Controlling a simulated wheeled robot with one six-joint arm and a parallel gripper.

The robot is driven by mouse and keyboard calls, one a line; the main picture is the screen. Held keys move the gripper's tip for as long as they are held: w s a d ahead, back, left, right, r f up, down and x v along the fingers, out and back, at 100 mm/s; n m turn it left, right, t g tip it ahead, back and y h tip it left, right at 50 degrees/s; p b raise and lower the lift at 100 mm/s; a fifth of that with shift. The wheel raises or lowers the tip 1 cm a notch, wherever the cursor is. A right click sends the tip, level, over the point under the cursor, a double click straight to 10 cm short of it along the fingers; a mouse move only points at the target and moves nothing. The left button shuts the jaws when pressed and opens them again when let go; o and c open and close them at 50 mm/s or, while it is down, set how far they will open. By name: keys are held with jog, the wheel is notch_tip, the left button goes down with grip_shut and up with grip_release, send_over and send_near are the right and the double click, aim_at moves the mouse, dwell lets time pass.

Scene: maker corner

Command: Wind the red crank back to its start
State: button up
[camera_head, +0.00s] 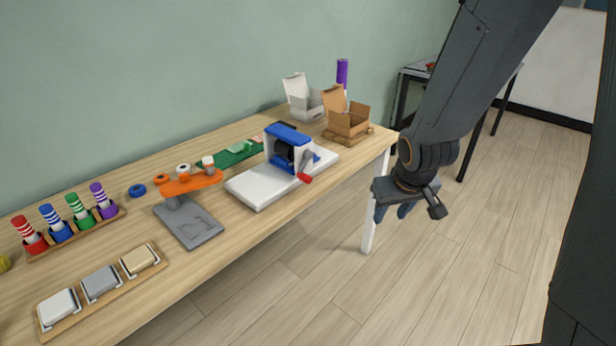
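The red crank knob (305,178) sits at the end of a short grey crank arm (308,161) on the right front side of a blue and white machine (289,148). The knob points down and toward the table's front edge. The machine stands on a white base board (262,189) on the wooden table. My gripper (394,213) hangs to the right of the machine, past the table's right end and clear of the crank. Its dark fingers point down and are partly hidden by the wrist, so I cannot tell how far apart they are.
An open cardboard box (348,120) and an open white box (303,103) stand behind the machine. An orange stand on a grey base (190,225) is left of it. Colored markers in a rack (118,217) and a tray of blocks (108,298) are further left. The floor (440,270) in front is clear.

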jog(key=w+a+f+n+t+y, duration=0.1)
jog(key=w+a+f+n+t, duration=0.15)
jog(key=w, duration=0.55)
jog(key=n+t+y+p, duration=0.3)
jog(key=t+y, duration=0.3)
jog(key=y, duration=0.6)
send_near(310, 180)
jog(key=x, duration=0.3)
jog(key=shift+p+x, duration=0.55)
jog(key=shift+x, duration=3.35)
jog(key=shift+s+f, duration=0.1)
grip_shut()
